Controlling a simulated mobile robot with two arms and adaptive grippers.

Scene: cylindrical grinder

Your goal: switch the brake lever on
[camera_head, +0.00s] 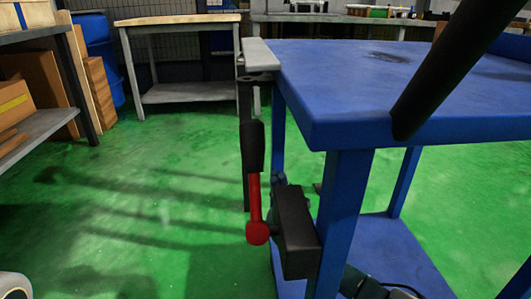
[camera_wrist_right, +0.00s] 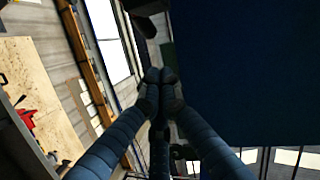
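In the head view a red rod with a round red knob (camera_head: 257,232) hangs down beside the blue table's left edge. Its upper part is a black sleeve (camera_head: 252,147); I take this to be the brake lever. My left gripper is not in view.
The blue table (camera_head: 345,85) has legs and a lower shelf close to my right arm. A dark thick bar (camera_head: 450,70) slants across its top. A workbench (camera_head: 180,20) stands behind, and a shelf (camera_head: 40,125) at the left. The green floor (camera_head: 150,190) left of the lever is clear.

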